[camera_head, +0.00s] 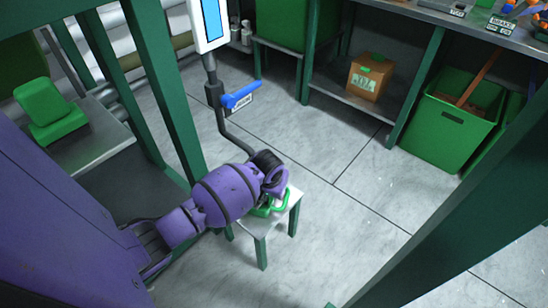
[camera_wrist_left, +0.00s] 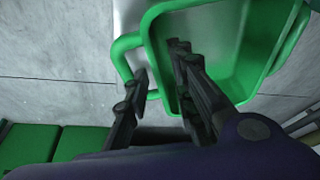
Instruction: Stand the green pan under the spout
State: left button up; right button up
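The green pan (camera_head: 263,211) is on a small light-topped stool (camera_head: 287,214), mostly hidden by my left arm in the head view. The left wrist view shows the open pan (camera_wrist_left: 222,45) with a loop handle (camera_wrist_left: 122,60) on its left side. My left gripper (camera_head: 274,190) is low over the stool. In the left wrist view its fingers (camera_wrist_left: 157,65) are apart, one near the handle and one over the pan's inside, with a gap showing. A dark pipe (camera_head: 221,118) with a blue lever (camera_head: 240,94) runs down behind my arm; its outlet is hidden. My right gripper is not seen.
A bench with a lower shelf holding a cardboard box (camera_head: 369,77) stands at the back. A green bin (camera_head: 449,123) is at the right. Green posts (camera_head: 165,85) rise at left and lower right. The floor (camera_head: 345,215) right of the stool is clear.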

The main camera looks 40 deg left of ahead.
pick_arm(q)
jog(key=p+v, duration=0.5)
jog(key=v, duration=0.6)
jog(key=shift+r, duration=0.4)
jog(key=shift+s+d, duration=0.1)
jog(key=shift+m+h, duration=0.3)
jog(key=shift+m, duration=0.4)
jog(key=s+d+f, duration=0.1)
jog(key=s+f, duration=0.1)
jog(key=s, duration=0.1)
jog(key=s+d+f, duration=0.1)
jog(key=s+f, duration=0.2)
jog(key=s, duration=0.1)
jog(key=s+d+f, duration=0.1)
jog(key=s+f, duration=0.2)
jog(key=shift+s, duration=0.35)
jog(key=s+d+f+m+t+h, duration=0.1)
jog(key=s+d+f, duration=0.15)
jog(key=s, duration=0.85)
jog(key=s+d+f+m, duration=0.1)
jog(key=s+d, duration=0.3)
jog(key=s, duration=0.7)
jog(key=s+d+r+t, duration=0.1)
jog(key=s+r+t, duration=0.1)
jog(key=s+r, duration=0.4)
jog(key=s, duration=0.4)
jog(key=shift+s+d, duration=0.25)
jog(key=shift+d, duration=0.15)
